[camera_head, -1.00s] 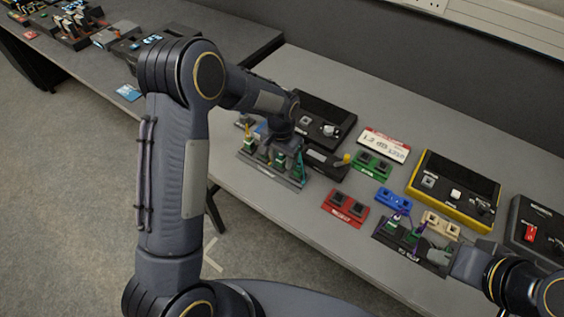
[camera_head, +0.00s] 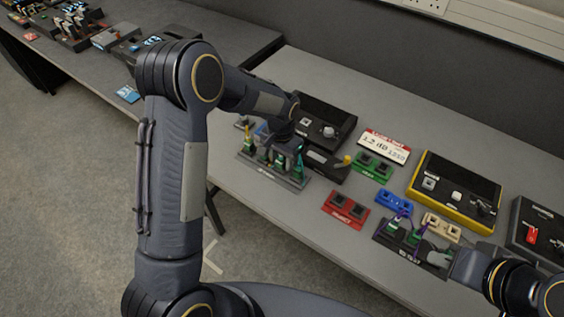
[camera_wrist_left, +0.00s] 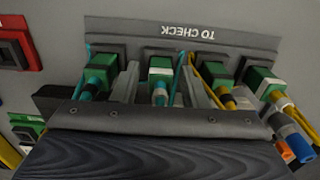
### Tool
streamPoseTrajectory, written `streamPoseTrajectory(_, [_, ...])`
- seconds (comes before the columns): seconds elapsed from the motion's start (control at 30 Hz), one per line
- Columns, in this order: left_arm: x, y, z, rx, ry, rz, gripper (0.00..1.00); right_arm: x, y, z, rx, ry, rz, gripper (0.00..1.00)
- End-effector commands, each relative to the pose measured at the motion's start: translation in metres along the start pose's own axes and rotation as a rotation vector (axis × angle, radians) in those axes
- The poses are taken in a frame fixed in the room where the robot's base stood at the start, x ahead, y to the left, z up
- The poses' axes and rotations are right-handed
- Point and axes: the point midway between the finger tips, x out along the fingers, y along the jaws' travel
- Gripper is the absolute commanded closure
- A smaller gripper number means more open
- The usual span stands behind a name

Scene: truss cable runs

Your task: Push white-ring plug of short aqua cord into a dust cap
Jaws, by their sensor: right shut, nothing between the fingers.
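The dark TO CHECK rack (camera_wrist_left: 230,38) shows upside down in the left wrist view. It holds several green plugs, some with aqua cords and some with yellow. A green plug with a pale ring and aqua cord (camera_wrist_left: 160,73) stands between the two grey fingers of my left gripper (camera_wrist_left: 160,88). Gaps show on both sides of it, so the gripper looks open around it. In the head view my arm partly hides this rack (camera_head: 262,172). My right gripper (camera_head: 437,258) is shut and empty beside another dark rack (camera_head: 405,243) with green plugs and purple cords. I cannot tell which socket carries a dust cap.
Red (camera_head: 345,209), green (camera_head: 372,166), blue (camera_head: 394,202) and beige (camera_head: 441,227) socket blocks stand on the grey table. A yellow-edged black case (camera_head: 455,189), a black case (camera_head: 325,122) and a reading sign (camera_head: 385,146) stand behind. Bare table lies left of the red block.

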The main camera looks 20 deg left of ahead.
Motion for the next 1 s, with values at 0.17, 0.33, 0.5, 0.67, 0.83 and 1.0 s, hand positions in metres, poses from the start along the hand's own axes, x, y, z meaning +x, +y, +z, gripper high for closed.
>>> streamPoseTrajectory(0.17, [0.0, 0.0, 0.0, 0.0, 0.0, 0.0, 0.76, 0.0, 0.0, 0.0, 0.0, 0.0, 0.0, 1.0])
streamPoseTrajectory(0.33, [0.0, 0.0, 0.0, 0.0, 0.0, 0.0, 0.98, 0.0, 0.0, 0.0, 0.0, 0.0, 0.0, 1.0])
streamPoseTrajectory(0.5, [-0.001, 0.0, 0.0, 0.0, 0.0, 0.0, 1.0, 0.0, 0.0, 0.0, 0.0, 0.0, 0.0, 1.0])
streamPoseTrajectory(0.67, [-0.002, 0.0, 0.0, 0.0, 0.0, 0.0, 1.0, -0.001, 0.0, 0.0, 0.0, 0.0, 0.0, 1.0])
streamPoseTrajectory(0.83, [-0.006, 0.0, 0.0, 0.0, 0.001, 0.0, 1.0, -0.004, -0.002, -0.002, 0.0, 0.0, 0.0, 1.0])
streamPoseTrajectory(1.0, [-0.015, 0.0, 0.0, 0.0, 0.001, 0.0, 1.0, -0.008, -0.004, -0.004, 0.0, 0.0, 0.0, 1.0])
